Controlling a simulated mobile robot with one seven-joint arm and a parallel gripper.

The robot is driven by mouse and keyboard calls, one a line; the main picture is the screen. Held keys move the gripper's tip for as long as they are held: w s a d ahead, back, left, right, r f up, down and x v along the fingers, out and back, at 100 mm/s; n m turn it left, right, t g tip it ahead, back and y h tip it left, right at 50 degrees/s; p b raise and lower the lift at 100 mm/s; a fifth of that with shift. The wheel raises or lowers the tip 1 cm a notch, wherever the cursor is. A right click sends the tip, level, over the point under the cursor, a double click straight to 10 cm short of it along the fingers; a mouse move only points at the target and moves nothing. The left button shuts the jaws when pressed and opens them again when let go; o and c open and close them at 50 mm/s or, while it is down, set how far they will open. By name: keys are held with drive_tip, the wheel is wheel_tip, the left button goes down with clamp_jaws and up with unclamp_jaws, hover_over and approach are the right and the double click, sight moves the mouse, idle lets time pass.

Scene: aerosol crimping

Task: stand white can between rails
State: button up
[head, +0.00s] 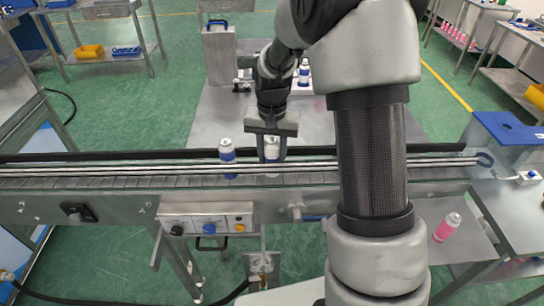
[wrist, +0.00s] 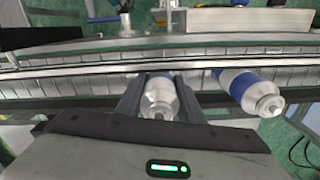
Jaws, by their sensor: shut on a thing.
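The white can (head: 272,146) is between the fingers of my gripper (head: 271,152), which is shut on it. In the head view it is upright over the conveyor, behind the silver front rails (head: 130,168) and in front of the dark back rail (head: 120,155). The front rails cross its lower part, and I cannot tell whether its base touches the belt. In the wrist view the white can (wrist: 158,98) shows its pale top between the two dark fingers (wrist: 158,92).
A white and blue can (head: 227,152) stands on the conveyor just left of my gripper; it is at the right in the wrist view (wrist: 246,90). A control box (head: 207,222) hangs on the conveyor's front. A pink can (head: 447,227) stands at the lower right. The belt further left is clear.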

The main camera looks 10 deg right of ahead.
drive_tip(key=shift+f, duration=0.25)
idle(0.4)
drive_tip(key=o, duration=1.1)
drive_tip(key=shift+o, duration=0.2)
wheel_tip(320, 180, up, 18)
drive_tip(key=shift+f, duration=0.25)
